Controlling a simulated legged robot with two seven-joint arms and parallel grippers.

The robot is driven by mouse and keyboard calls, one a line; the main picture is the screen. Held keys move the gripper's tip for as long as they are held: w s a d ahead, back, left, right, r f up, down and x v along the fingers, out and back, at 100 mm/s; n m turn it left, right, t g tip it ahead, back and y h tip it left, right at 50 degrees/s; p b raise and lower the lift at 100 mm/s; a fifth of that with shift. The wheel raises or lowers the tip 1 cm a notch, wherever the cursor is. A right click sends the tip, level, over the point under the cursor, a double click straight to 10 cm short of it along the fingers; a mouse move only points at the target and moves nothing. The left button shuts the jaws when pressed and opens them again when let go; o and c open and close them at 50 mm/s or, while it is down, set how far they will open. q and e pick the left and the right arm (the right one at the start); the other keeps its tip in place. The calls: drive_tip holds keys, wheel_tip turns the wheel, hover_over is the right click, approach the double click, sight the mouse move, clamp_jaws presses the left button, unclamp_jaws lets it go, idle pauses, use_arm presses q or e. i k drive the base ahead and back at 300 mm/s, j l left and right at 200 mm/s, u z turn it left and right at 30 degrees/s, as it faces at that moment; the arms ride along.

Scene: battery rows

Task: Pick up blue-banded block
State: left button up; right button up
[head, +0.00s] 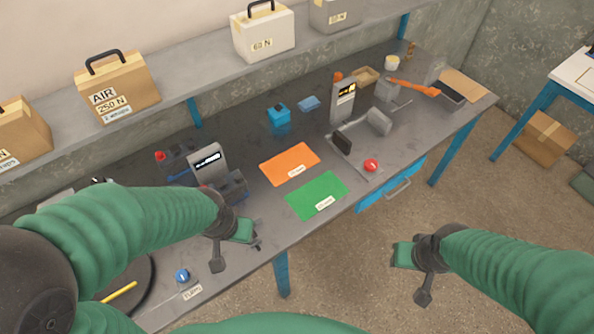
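No block with a clear blue band stands out at this size. A small blue box-like object (278,115) with a darker mark sits at the back middle of the table. A small blue round item (182,275) lies near the front left edge, beside a white label. I cannot tell if either is the blue-banded block. My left gripper (238,252) is open and empty over the table's front edge, right of the round item. My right gripper (411,277) is open and empty, out over the floor in front of the table.
An orange mat (289,164) and a green mat (316,195) lie mid-table. Grey devices stand left (208,163) and right (343,98); a red button (371,165) is near the front edge. A shelf (188,83) with boxes runs behind. My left arm hides part of the table.

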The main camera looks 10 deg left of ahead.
sight(233, 187)
drive_tip(key=u, duration=1.25)
drive_tip(key=i+l+u, duration=0.15)
drive_tip(key=l+u, duration=0.15)
drive_tip(key=l, duration=0.25)
drive_tip(key=i+l+u, duration=0.25)
drive_tip(key=l, duration=0.3)
drive_tip(key=l+u, duration=0.3)
drive_tip(key=l, duration=0.25)
drive_tip(key=k, duration=0.05)
